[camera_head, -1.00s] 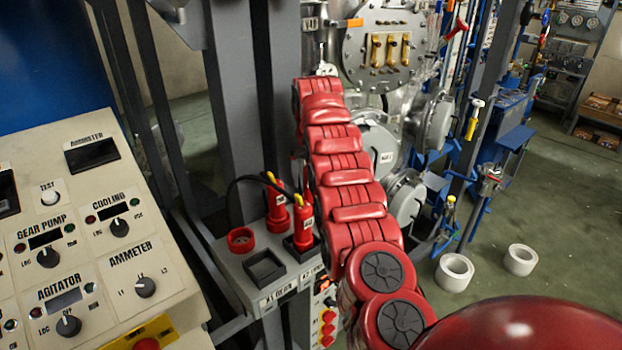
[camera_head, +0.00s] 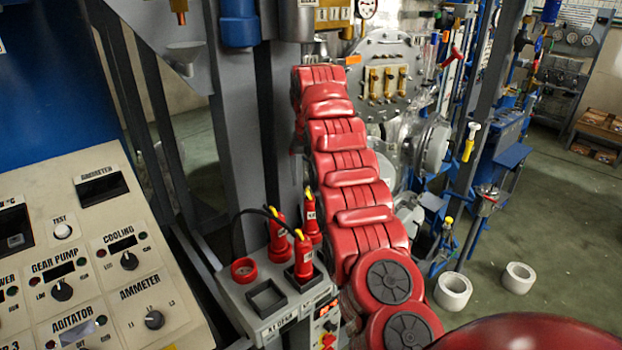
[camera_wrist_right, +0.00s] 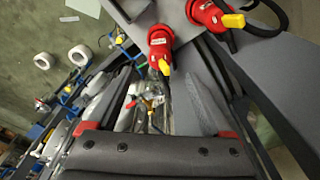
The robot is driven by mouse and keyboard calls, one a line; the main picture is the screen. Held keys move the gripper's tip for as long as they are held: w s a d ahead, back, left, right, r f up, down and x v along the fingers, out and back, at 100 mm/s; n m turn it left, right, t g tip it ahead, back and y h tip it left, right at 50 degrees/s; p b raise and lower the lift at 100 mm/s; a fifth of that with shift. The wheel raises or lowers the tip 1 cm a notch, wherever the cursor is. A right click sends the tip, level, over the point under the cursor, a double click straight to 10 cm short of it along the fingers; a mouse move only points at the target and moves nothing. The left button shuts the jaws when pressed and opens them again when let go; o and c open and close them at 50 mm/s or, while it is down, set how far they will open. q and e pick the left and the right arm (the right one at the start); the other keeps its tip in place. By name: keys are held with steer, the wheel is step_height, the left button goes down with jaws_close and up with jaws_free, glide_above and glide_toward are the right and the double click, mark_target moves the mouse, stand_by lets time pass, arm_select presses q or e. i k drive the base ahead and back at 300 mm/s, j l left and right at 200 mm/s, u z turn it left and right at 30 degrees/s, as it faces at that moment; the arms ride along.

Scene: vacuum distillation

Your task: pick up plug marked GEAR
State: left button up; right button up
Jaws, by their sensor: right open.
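Several red plugs with yellow tips stand on a grey socket box in the head view: one at the back left (camera_head: 278,232), one in front (camera_head: 303,258), and one at the right (camera_head: 311,218) beside my red arm. I cannot read which plug is marked GEAR. The wrist view shows two red plugs, a nearer one (camera_wrist_right: 160,42) and one at the upper right (camera_wrist_right: 207,14). My right gripper (camera_wrist_right: 165,88) is open and empty, its dark fingers apart, just short of the nearer plug and not touching it. In the head view the gripper is hidden. My left gripper is not in view.
The socket box (camera_head: 237,292) has an empty red round socket (camera_head: 244,270) and an empty black square socket (camera_head: 267,299). A black cable (camera_head: 236,222) arches by the plugs. A control panel (camera_head: 95,262) stands left; a grey post (camera_head: 240,140) rises behind.

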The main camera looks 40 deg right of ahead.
mark_target(303, 270)
steer(key=k+l, duration=0.25)
steer(key=l, duration=0.2)
steer(key=k+l, duration=0.25)
steer(key=l, duration=0.15)
steer(key=k+l, duration=0.2)
steer(key=l, duration=0.25)
steer(key=k+l, duration=0.25)
steer(key=l, duration=0.2)
